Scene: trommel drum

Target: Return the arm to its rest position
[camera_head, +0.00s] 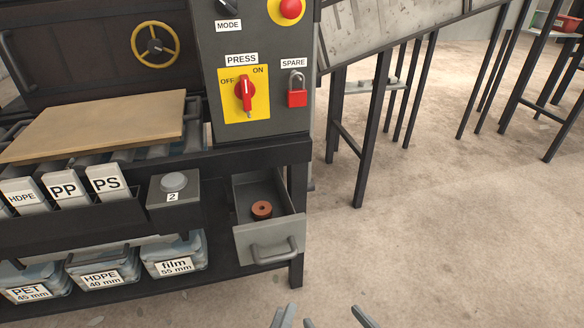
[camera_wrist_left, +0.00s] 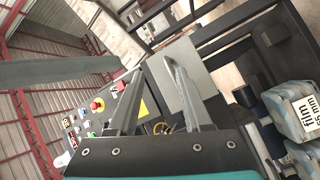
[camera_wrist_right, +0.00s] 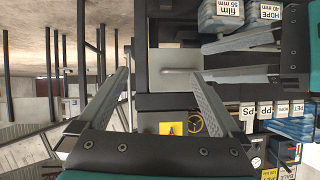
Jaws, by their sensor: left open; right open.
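My left gripper (camera_head: 284,317) and my right gripper (camera_head: 337,318) show only as fingertips at the bottom edge of the head view, side by side. Both are open and empty. The left wrist view shows the left gripper (camera_wrist_left: 152,68) with its fingers apart. The right wrist view shows the right gripper (camera_wrist_right: 160,75) with its fingers spread wide, and the drawer handle beyond them. The grey drawer (camera_head: 265,240) is pulled open under the bench. A brown ring-shaped piece (camera_head: 261,210) lies inside it. In the head view both grippers are apart from the drawer handle (camera_head: 273,250).
The control panel has a red switch (camera_head: 245,92) pointing up and a red padlock (camera_head: 297,90). A grey box with a round button (camera_head: 173,181) stands left of the drawer. Labelled bins (camera_head: 174,257) sit on the lower shelf. The floor (camera_head: 450,230) at right is clear.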

